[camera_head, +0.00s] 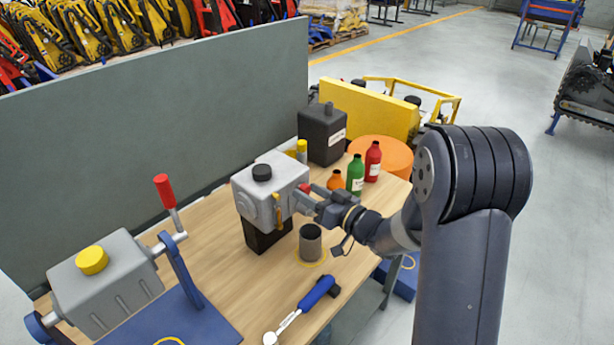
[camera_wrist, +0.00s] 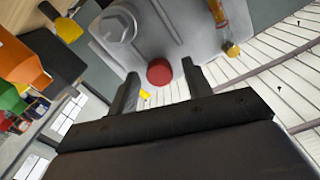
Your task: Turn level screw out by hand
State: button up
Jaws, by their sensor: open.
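A grey gear housing (camera_head: 262,196) with a black cap stands on a black block on the wooden bench. On its side facing my arm is a red round screw head (camera_wrist: 160,72), which I take as the level screw. A large hex plug (camera_wrist: 119,26) and an amber sight tube (camera_wrist: 218,14) sit on the same face.
A grey cup (camera_head: 310,244) stands in a yellow ring below my gripper. A blue-handled wrench (camera_head: 314,294) lies nearer. Orange, green (camera_head: 355,175) and red bottles stand behind my gripper. A cranked grey gearbox (camera_head: 105,284) is at left. A grey panel (camera_head: 170,110) backs the bench.

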jog(key=shift+r+m+p, duration=0.15)
jog(key=shift+m+p, duration=0.3)
jog(key=shift+m, duration=0.65)
jog(key=shift+f, duration=0.2)
jog(key=shift+b, duration=0.3)
jog(key=c, duration=0.8)
jog(key=n+b, duration=0.2)
jog(key=b, duration=0.1)
jog(key=shift+f, duration=0.25)
jog(key=n+b, duration=0.6)
jog(key=b, duration=0.1)
jog(key=shift+r+n+b, duration=0.15)
jog(key=shift+n+b, duration=0.55)
jog(key=shift+b, duration=0.05)
jog(key=shift+r, duration=0.15)
